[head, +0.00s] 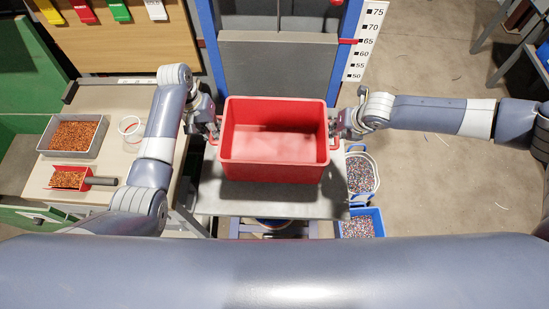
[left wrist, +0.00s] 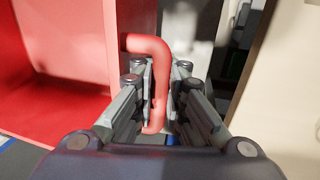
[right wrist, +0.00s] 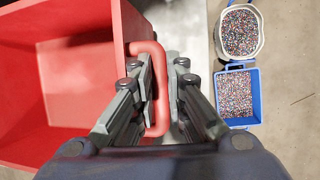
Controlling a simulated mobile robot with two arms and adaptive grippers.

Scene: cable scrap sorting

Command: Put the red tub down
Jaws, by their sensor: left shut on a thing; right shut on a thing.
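The red tub (head: 273,171) is empty and upright in front of me in the head view, over a grey platform (head: 225,200). I cannot tell whether its base touches the platform. My left gripper (head: 213,130) is shut on the tub's left handle, a red bar that shows in the left wrist view (left wrist: 152,46). My right gripper (head: 336,130) is shut on the right handle, which shows in the right wrist view (right wrist: 150,48). The tub's wall also fills the left part of the right wrist view (right wrist: 122,70).
On the bench (head: 115,165) at left are a grey tray (head: 48,137) of copper bits, a red scoop (head: 88,180) and a clear cup (head: 131,130). A white basket (head: 374,168) and a blue bin (head: 379,222) of granules stand at right. A height scale (head: 365,45) stands behind.

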